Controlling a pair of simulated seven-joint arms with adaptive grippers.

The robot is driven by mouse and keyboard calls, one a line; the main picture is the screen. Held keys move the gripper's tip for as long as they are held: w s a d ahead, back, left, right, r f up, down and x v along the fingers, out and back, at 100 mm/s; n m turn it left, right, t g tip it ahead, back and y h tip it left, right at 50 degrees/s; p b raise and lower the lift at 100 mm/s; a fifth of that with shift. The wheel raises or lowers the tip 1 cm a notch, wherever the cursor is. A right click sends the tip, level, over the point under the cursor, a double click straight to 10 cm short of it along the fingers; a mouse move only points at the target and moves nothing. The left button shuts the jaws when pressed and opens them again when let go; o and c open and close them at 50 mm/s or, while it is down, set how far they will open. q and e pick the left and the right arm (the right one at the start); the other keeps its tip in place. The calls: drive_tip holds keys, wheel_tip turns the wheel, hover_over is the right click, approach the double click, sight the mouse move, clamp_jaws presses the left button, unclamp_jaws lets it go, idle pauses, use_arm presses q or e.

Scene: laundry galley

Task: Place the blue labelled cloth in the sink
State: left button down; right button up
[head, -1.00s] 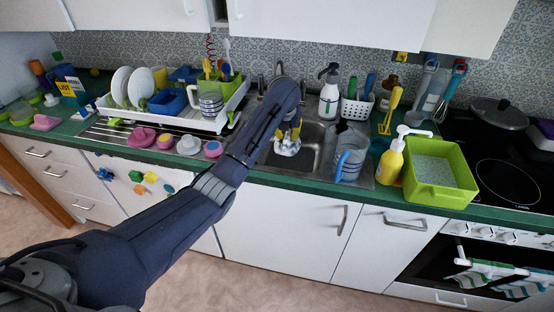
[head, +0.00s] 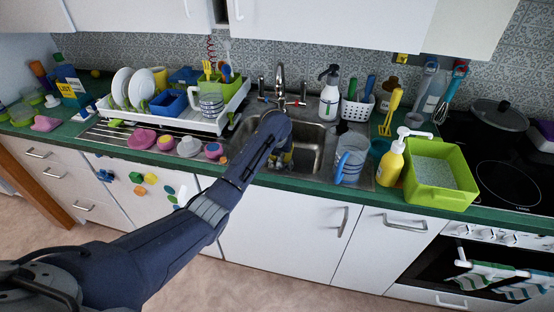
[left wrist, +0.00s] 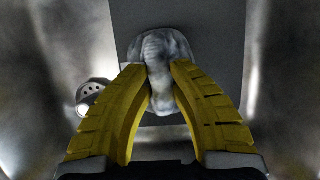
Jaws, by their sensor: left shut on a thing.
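The cloth (left wrist: 165,45) is a crumpled grey-white bundle in the left wrist view. No blue label can be made out on it. My left gripper (left wrist: 159,78) has its yellow fingers shut on the cloth. In the head view the left gripper (head: 285,160) is down in the sink (head: 309,157), in its left part, and my arm hides the cloth. In the left wrist view grey metal surfaces surround the cloth, with a round drain fitting (left wrist: 92,95) to its left. I cannot tell whether the cloth touches the sink floor. My right gripper is not in view.
The tap (head: 280,85) stands behind the sink. A dish rack (head: 175,118) and pink cups stand to the left. The sink's right part looks clear.

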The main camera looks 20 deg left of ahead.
use_arm(q)
drive_tip(key=shift+s+a, duration=0.4)
drive_tip(key=shift+a, duration=0.25)
drive_tip(key=shift+f, duration=0.55)
drive_tip(key=shift+f, duration=0.15)
drive_tip(key=c, duration=1.3)
unclamp_jaws()
drive_tip(key=v, duration=1.2)
drive_tip(key=shift+s, duration=0.1)
